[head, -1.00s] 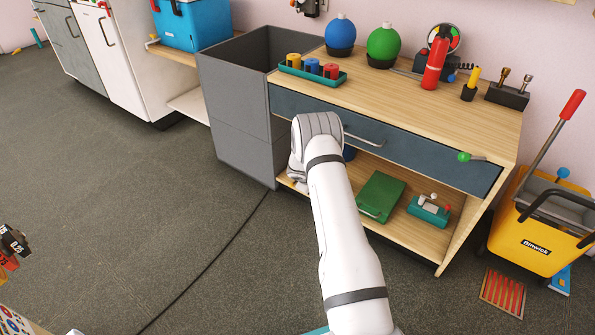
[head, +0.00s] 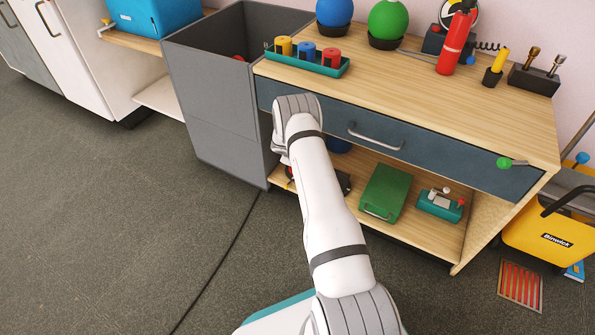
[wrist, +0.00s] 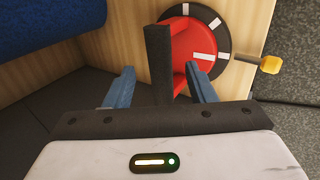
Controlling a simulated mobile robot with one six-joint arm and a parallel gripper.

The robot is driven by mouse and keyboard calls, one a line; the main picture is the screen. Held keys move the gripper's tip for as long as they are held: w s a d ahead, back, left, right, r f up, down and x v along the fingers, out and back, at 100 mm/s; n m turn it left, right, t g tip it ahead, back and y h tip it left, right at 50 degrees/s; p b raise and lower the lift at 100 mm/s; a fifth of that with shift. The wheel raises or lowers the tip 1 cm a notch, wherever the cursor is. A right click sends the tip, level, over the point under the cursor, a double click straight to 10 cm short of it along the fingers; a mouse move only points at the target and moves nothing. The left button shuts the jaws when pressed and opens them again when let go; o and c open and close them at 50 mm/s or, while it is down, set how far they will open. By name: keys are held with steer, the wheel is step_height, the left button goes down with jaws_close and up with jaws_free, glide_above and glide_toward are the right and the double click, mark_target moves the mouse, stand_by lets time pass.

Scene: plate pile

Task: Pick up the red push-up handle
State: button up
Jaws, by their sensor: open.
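In the wrist view, the red push-up handle (wrist: 193,48) has a round base with a black rim and white marks, red supports and a dark upright grip bar. My gripper (wrist: 161,86) is open, with its two blue fingers apart. The dark bar shows between the fingers, and no contact is visible. The right finger overlaps the red part in the picture. In the head view, my arm covers the gripper and most of the lower shelf's left end, where only small dark and red bits show.
A yellow-tipped knob (wrist: 270,64) is beside the handle's base, and a blue rounded thing (wrist: 45,22) is at upper left. The lower shelf also holds a green case (head: 384,194) and a teal device (head: 440,204). A grey bin (head: 215,105) stands left of the workbench (head: 470,130).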

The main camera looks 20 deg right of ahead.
steer(key=b+x, duration=0.1)
steer(key=x, duration=0.1)
steer(key=b+x, duration=0.1)
steer(key=x, duration=0.1)
steer(key=shift+w+a+f, duration=0.15)
steer(key=shift+w+a, duration=0.05)
steer(key=shift+w, duration=0.1)
steer(key=c, duration=1.1)
steer(key=shift+w+r, duration=0.1)
steer(key=shift+r, duration=0.1)
